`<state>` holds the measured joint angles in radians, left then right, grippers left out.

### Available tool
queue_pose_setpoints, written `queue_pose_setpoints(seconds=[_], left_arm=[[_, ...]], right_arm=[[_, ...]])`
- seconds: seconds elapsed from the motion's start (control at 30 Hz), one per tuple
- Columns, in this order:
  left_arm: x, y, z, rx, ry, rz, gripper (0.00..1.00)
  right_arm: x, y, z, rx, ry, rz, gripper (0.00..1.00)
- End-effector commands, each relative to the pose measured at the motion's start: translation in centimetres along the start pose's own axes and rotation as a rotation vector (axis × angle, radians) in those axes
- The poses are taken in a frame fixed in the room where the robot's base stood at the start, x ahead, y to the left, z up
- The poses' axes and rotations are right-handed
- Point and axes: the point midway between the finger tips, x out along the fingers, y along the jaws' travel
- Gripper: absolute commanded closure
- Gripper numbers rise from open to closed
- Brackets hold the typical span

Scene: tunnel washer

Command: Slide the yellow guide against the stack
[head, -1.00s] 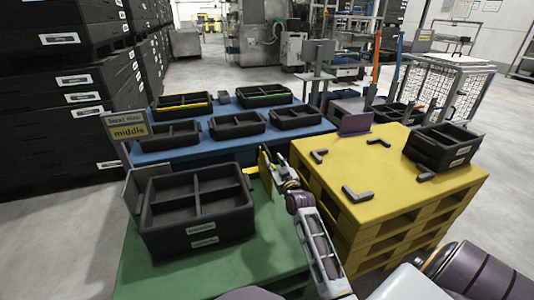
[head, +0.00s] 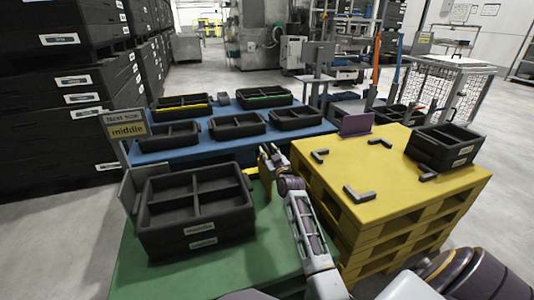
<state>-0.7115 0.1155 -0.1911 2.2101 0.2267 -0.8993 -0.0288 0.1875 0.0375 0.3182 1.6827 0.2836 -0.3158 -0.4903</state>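My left gripper is not in view.
A blue table (head: 180,154) with several black trays lies behind. A yellow pallet stack (head: 410,198) with dark corner brackets and a black crate (head: 441,150) stands at the right. A grey upright plate (head: 130,192) is left of the stack. The green table (head: 135,273) is bare in front.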

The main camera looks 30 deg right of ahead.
Motion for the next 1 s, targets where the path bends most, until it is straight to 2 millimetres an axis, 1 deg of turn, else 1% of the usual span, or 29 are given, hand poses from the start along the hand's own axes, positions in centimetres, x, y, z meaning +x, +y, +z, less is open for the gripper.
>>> queue_pose_setpoints(seconds=[0.03, 0.13, 0.33, 0.53, 0.77, 0.8, 0.87, 1.0], left_arm=[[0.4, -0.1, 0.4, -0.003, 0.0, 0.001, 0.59], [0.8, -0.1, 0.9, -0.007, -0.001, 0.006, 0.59], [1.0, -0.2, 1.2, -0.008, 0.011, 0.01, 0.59], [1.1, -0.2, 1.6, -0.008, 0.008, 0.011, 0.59], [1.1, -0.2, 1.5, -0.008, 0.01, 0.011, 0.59], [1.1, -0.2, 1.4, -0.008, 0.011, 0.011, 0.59], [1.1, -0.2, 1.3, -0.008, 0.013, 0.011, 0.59], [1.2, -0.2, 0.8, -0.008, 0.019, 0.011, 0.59]], right_arm=[[0.5, 0.0, 0.1, 0.001, 0.001, 0.0, 0.65], [1.1, 0.0, 0.1, 0.001, 0.001, 0.0, 0.65], [2.2, 0.0, 0.0, 0.0, 0.001, 0.0, 0.65], [2.5, 0.0, 0.0, 0.0, 0.0, 0.0, 0.65], [2.5, 0.0, 0.0, 0.0, 0.0, 0.0, 0.65], [2.5, 0.0, 0.0, 0.0, 0.0, 0.0, 0.66], [2.5, 0.0, 0.0, 0.0, 0.0, 0.0, 0.74], [2.5, 0.0, 0.0, 0.0, 0.0, 0.0, 0.92]])
